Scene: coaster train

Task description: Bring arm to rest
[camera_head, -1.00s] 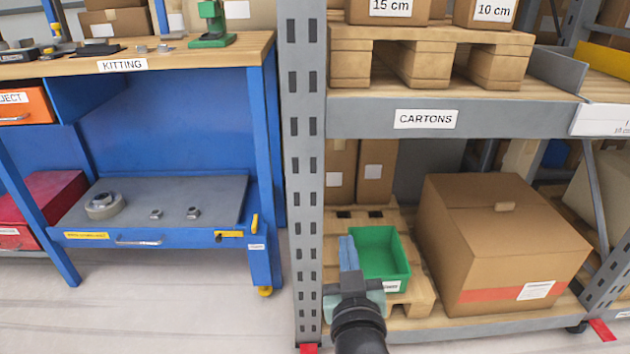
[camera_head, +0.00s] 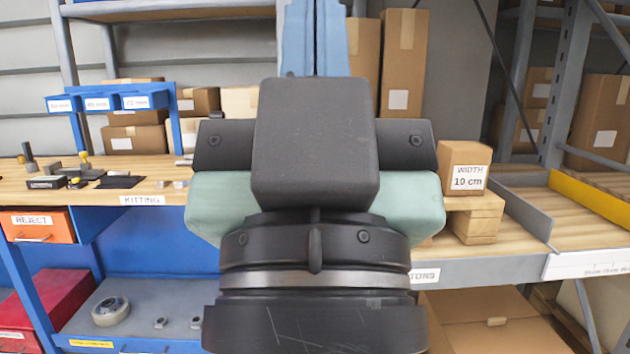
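My gripper (camera_head: 315,40) fills the middle of the head view, raised and close to the camera. Its dark wrist and pale green body face me, and its light blue fingers point up and away. The fingers lie side by side with only a thin dark line between them, so they look shut. I see nothing held, though the fingertips run out of the top of the frame. My arm hides much of the rack and the right end of the bench.
The kitting bench (camera_head: 100,192) stands at left, with an orange reject drawer (camera_head: 38,224) and a red box (camera_head: 50,297) below. At right, a carton marked 10 cm (camera_head: 465,168) sits on a pallet (camera_head: 474,219) on the rack shelf. A large carton (camera_head: 490,320) is below it.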

